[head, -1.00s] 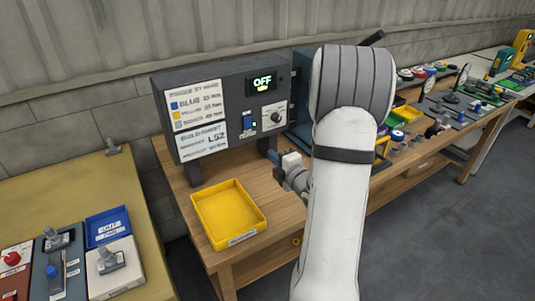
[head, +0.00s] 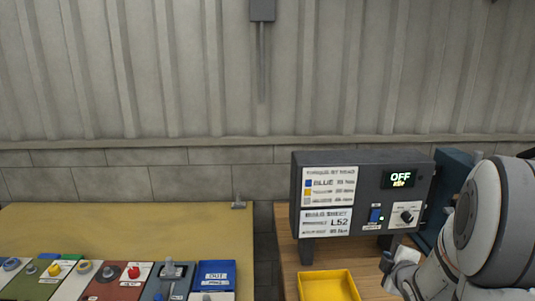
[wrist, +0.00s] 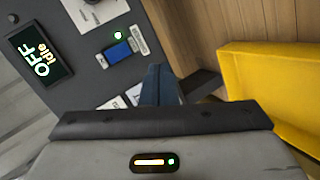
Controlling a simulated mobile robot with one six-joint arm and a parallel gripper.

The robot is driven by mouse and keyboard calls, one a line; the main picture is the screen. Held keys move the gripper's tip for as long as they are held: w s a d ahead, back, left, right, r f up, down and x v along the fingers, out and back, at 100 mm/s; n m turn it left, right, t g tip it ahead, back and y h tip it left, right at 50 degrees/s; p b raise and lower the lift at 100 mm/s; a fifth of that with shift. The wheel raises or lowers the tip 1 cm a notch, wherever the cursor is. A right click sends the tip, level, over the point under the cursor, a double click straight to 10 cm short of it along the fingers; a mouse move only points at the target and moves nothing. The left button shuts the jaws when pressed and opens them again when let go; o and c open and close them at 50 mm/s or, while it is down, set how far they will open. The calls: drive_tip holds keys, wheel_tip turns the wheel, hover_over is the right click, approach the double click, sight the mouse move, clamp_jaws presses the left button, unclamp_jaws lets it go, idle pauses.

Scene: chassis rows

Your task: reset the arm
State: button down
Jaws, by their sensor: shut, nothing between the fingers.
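My gripper (wrist: 160,85) shows in the wrist view as dark blue fingers held together, with nothing between them. In the head view my gripper (head: 386,262) is small at the lower right, in front of the grey control box (head: 366,168) and to the right of the yellow tray (head: 328,287). My bent arm fills the right edge there. The box's display (head: 401,179) reads "OFF" and "idle". Its blue switch (head: 375,215) and black knob (head: 407,217) also show. In the wrist view the fingers point towards the box's face, apart from the blue switch (wrist: 117,53).
A blue-grey case (head: 452,175) stands right of the box. A grey wall closes off the back.

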drive_tip(key=s+a+r+m+g, duration=0.2)
drive_tip(key=s+a+m+g, duration=0.3)
drive_tip(key=s+a, duration=0.4)
drive_tip(key=s+a+r+m+g+y, duration=0.1)
drive_tip(key=s+a+m+g, duration=0.4)
drive_tip(key=s, duration=0.9)
drive_tip(key=a+r+m, duration=0.1)
drive_tip(key=a+m, duration=0.2)
drive_tip(key=a, duration=0.1)
drive_tip(key=shift+r+g+y, duration=0.25)
drive_tip(key=shift+g+y, duration=0.05)
